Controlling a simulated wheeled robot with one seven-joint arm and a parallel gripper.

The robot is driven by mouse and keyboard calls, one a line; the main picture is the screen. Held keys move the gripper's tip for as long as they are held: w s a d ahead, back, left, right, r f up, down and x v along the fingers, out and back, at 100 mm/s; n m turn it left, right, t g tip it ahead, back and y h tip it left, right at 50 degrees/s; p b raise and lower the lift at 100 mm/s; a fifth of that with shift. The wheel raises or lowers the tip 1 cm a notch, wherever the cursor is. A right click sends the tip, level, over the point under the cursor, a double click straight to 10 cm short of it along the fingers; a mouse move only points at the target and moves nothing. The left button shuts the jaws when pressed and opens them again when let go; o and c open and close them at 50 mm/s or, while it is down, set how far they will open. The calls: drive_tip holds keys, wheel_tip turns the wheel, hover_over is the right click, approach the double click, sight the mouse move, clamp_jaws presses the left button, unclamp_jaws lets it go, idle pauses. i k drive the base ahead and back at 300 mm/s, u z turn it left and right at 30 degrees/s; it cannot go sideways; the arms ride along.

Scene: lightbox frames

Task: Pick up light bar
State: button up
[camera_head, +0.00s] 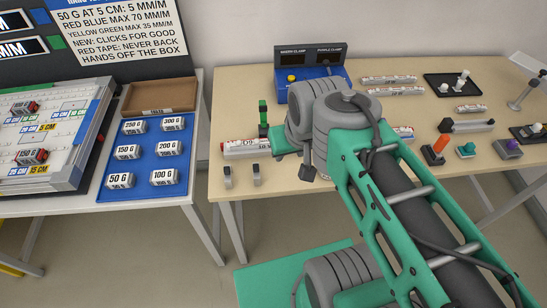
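Several white labelled bars lie on the wooden table; I cannot tell for sure which one is the light bar. One white bar with a red end (240,147) lies at the left front of the table, its right part hidden behind my wrist. Two more bars (389,79) (397,91) lie at the back, a short bar (471,108) lies at the right, and part of another bar (405,132) shows just right of my arm. My green and grey arm reaches over the table. My gripper's fingers are hidden behind the wrist, so their opening and any hold are not visible.
A blue clamp box (318,72) stands at the back, partly behind my arm. A green upright piece (263,115) and two small grey blocks (227,176) (256,174) are near the left bar. Black trays and small fittings fill the right side. A blue weight tray (113,165) is on the left table.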

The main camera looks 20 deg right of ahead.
sight(261, 142)
drive_tip(key=z, duration=0.6)
drive_tip(key=i, duration=0.6)
drive_tip(key=u, duration=2.05)
